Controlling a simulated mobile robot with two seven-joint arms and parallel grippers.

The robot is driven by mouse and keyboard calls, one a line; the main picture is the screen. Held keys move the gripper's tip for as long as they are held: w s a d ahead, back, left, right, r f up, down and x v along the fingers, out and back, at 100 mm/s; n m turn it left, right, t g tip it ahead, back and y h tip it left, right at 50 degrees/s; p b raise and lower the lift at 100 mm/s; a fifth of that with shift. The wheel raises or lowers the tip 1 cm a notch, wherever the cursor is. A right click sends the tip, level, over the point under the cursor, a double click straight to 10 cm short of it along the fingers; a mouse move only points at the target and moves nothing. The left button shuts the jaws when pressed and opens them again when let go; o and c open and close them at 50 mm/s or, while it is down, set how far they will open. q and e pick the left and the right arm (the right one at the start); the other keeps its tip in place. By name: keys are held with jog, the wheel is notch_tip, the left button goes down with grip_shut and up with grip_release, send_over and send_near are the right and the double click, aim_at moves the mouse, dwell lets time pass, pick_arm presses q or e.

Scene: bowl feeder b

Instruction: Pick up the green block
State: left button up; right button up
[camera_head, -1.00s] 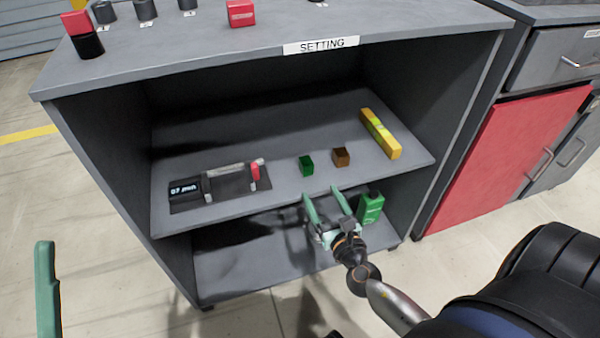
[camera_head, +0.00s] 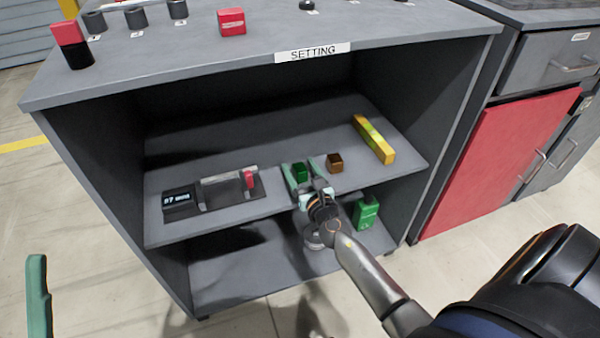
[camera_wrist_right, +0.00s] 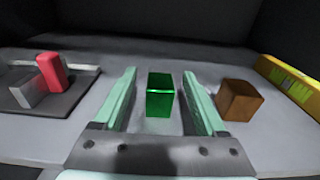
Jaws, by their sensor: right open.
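The green block (camera_head: 300,171) sits on the upper shelf of the grey cabinet. In the right wrist view the green block (camera_wrist_right: 160,95) stands between the two fingers, with a gap on each side. My right gripper (camera_head: 302,172) is open around it; in the right wrist view its fingers (camera_wrist_right: 161,98) reach along both sides of the block. The lower part of the block is partly hidden by the gripper in the head view. My left gripper (camera_head: 38,300) shows only in part at the lower left, apart from the cabinet; its jaw state is not clear.
A brown block (camera_head: 335,162) sits just right of the right gripper. A yellow level (camera_head: 374,139) lies farther right. A measuring device with a red part (camera_head: 249,180) is to the left. The "SETTING" top (camera_head: 180,62) overhangs the shelf.

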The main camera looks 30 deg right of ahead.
jog(key=shift+w, duration=0.15)
grip_shut()
dwell(0.5)
